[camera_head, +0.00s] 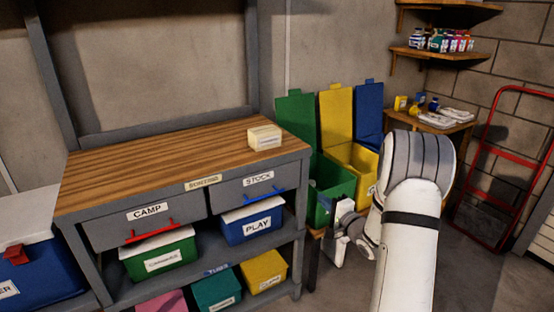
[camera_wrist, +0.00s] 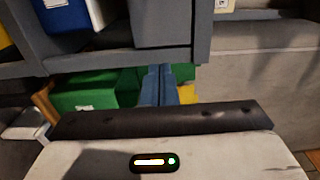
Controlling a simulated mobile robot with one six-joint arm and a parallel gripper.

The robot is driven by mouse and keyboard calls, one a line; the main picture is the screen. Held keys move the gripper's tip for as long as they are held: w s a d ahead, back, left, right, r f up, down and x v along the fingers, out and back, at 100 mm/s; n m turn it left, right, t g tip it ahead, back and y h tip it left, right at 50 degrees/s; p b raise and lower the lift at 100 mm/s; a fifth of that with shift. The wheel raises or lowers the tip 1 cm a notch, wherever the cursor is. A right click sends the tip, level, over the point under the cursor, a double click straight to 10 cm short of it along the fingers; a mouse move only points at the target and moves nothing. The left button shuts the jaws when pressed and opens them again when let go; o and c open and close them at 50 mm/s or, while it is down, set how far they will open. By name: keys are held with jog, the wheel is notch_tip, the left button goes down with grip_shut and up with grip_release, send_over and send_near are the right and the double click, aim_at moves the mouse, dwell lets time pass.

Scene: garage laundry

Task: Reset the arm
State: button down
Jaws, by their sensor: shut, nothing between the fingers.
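My white arm (camera_head: 410,220) rises at the right of the head view and bends down toward the workbench's right end. My gripper (camera_head: 345,222) is low there, in front of the green bin and partly hidden by the arm. In the wrist view my gripper's two blue-grey fingers (camera_wrist: 160,85) are together with nothing between them. Green surfaces (camera_wrist: 90,90) show behind the fingers, and a grey frame bar crosses above them.
The workbench (camera_head: 150,165) has a wooden top with a small cream box (camera_head: 264,137), and labelled boxes below. Green (camera_head: 333,190), yellow (camera_head: 352,158) and blue lidded bins stand beside it. A red hand truck (camera_head: 500,165) leans at the right wall.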

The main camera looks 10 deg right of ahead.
jog(key=s+a+r+n+g+h+p, duration=0.2)
jog(key=s+r+n+g+h+p, duration=0.15)
jog(key=r, duration=0.45)
jog(key=s+a+r+n+g+h+p, duration=0.2)
jog(key=s+r+h+p, duration=0.1)
jog(key=r+p, duration=0.3)
jog(key=s+a+r+n+g+p, duration=0.2)
jog(key=s+a+r+n+g, duration=0.1)
jog(key=s, duration=0.6)
jog(key=s+a+r+n+g+p, duration=0.3)
jog(key=s+a+r, duration=0.1)
jog(key=s, duration=0.5)
jog(key=s+a+r+n+g+p, duration=0.2)
jog(key=s+a+r+n+g, duration=0.1)
jog(key=s, duration=0.7)
jog(key=shift+a+r+y, duration=0.3)
jog(key=shift+a+y, duration=0.15)
